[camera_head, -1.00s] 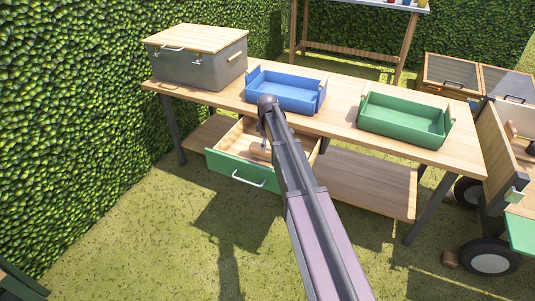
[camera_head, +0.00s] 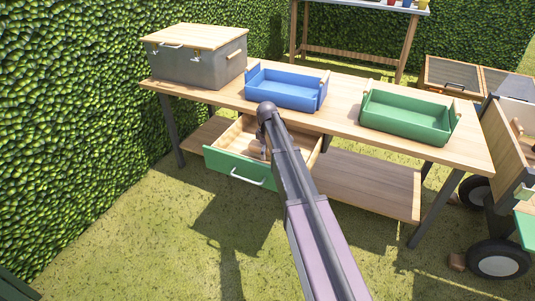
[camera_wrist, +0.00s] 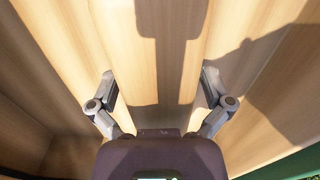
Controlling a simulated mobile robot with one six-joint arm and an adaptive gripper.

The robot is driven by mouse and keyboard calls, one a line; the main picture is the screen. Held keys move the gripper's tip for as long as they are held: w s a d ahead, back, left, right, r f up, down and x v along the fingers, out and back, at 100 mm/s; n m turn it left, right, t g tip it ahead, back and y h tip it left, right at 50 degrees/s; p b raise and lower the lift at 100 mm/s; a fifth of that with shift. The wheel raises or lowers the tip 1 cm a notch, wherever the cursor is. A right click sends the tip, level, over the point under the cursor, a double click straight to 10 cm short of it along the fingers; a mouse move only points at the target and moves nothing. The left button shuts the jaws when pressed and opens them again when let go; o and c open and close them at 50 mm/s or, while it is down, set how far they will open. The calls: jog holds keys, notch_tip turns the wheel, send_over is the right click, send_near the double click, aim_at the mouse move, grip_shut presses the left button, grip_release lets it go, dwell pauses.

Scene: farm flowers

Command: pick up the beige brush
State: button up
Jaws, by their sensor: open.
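The open drawer (camera_head: 235,167) with a green front hangs under the table, and my gripper reaches down into it, mostly hidden behind my arm in the head view. In the wrist view my gripper (camera_wrist: 158,76) is open, with its two fingers spread wide. A pale wooden piece, likely the beige brush (camera_wrist: 120,40), lies between and beyond the fingers, partly in shadow. Its lower end is hidden by my gripper body. I cannot tell whether the fingers touch it. In the head view a small beige shape beside my arm is too small to tell.
The wooden table (camera_head: 340,112) carries a grey box with a wooden lid (camera_head: 195,62), a blue tray (camera_head: 287,91) and a green tray (camera_head: 405,120). A lower shelf (camera_head: 365,185) is right of the drawer. A wheeled cart (camera_head: 508,150) stands at the right.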

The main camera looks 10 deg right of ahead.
dwell(0.5)
jog(key=c, duration=1.2)
jog(key=shift+r, duration=0.15)
notch_tip(320, 180, up, 10)
jog(key=p, duration=1)
